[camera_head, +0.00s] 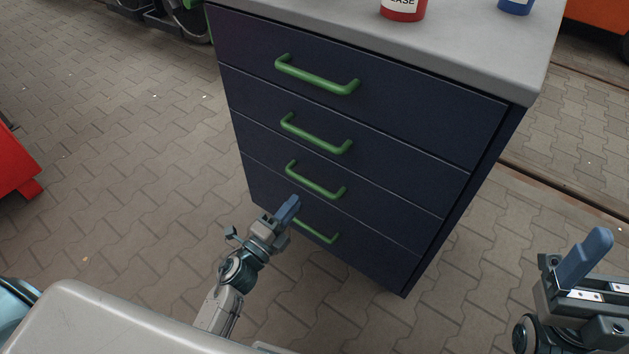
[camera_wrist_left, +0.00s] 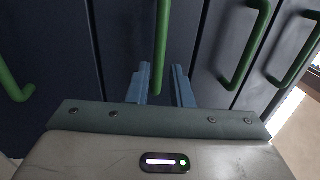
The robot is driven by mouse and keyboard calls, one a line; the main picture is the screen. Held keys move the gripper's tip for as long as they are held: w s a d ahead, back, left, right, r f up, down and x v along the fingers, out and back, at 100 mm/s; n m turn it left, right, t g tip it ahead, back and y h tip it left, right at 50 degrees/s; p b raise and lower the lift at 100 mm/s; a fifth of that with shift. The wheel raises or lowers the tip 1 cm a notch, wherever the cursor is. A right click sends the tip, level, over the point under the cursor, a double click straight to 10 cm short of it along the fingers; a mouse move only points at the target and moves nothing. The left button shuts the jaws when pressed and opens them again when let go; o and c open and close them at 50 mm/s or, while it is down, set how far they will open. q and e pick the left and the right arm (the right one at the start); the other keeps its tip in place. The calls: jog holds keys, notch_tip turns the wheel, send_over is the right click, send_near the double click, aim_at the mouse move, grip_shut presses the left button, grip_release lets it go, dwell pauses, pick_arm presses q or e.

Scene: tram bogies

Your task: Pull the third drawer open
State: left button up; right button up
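A dark blue cabinet has a column of drawers with green bar handles, all closed. The third drawer (camera_head: 270,173) from the top has its handle (camera_head: 315,181) just beyond my left gripper (camera_head: 291,205), which is in front of the cabinet and partly covers the bottom drawer's handle (camera_head: 318,232). In the left wrist view, the two blue fingers are apart, with the third handle (camera_wrist_left: 162,45) lined up in the gap between them. I cannot tell whether they touch it. My right gripper (camera_head: 586,258) is at the lower right, away from the cabinet; its finger gap does not show.
A red container (camera_head: 404,8) and a blue one (camera_head: 515,5) stand on the grey cabinet top (camera_head: 480,45). The handles of the top drawer (camera_head: 316,76) and second drawer (camera_head: 315,134) stick out above. Paved floor (camera_head: 130,150) is clear to the left; a red object (camera_head: 15,155) is at the left edge.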

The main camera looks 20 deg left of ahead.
aim_at(310, 182)
pick_arm(q)
jog(key=x, duration=0.7)
jog(key=shift+w+d+p, duration=0.1)
jog(key=shift+w+p, duration=0.2)
jog(key=shift+w, duration=0.1)
jog(key=shift+c, duration=0.4)
grip_shut()
